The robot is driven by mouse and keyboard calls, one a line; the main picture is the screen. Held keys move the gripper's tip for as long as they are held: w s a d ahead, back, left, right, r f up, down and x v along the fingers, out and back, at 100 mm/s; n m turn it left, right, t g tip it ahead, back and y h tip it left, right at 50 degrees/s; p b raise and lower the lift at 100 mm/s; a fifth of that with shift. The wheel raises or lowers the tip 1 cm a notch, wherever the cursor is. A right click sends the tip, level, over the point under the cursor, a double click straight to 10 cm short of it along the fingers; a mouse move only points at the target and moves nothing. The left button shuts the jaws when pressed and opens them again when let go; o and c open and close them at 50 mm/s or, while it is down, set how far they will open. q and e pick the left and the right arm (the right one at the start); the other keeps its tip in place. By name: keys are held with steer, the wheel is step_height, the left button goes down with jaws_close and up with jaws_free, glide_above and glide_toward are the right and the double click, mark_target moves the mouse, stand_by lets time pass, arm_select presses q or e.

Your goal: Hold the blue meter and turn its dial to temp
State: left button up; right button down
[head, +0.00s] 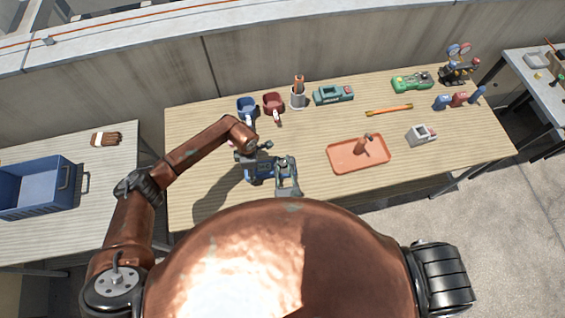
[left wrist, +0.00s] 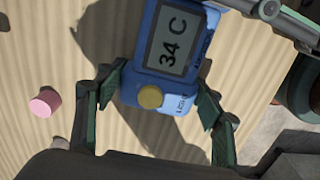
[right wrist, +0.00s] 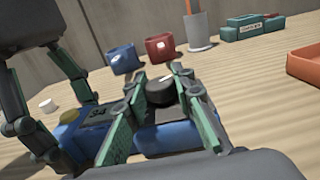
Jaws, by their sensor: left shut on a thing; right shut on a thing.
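The blue meter (head: 262,174) is low over the near-left part of the middle table, under both grippers. In the left wrist view the meter (left wrist: 178,78) shows a screen reading 34 C, a yellow button and the word LIGHT. My left gripper (left wrist: 158,92) is shut on its body, a finger on each side. In the right wrist view the black dial (right wrist: 160,91) sits on the meter between the fingers of my right gripper (right wrist: 158,86), which is shut on it. The dial's markings cannot be read. The grippers partly cover the meter in the head view.
A blue mug (head: 246,106), a red mug (head: 273,104) and a cup (head: 297,98) stand behind the meter. An orange tray (head: 340,165) lies right of it. A small pink cylinder (left wrist: 45,102) is near my left gripper. The table right of the tray is partly clear.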

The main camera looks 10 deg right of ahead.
mark_target(283, 167)
steer(key=shift+h, duration=0.4)
steer(key=c, duration=1.6)
jaws_free()
steer(key=s, duration=0.7)
steer(key=shift+s, duration=0.25)
arm_select(q)
steer(key=o, duration=1.7)
steer(key=shift+c, duration=0.2)
steer(key=shift+o, duration=0.2)
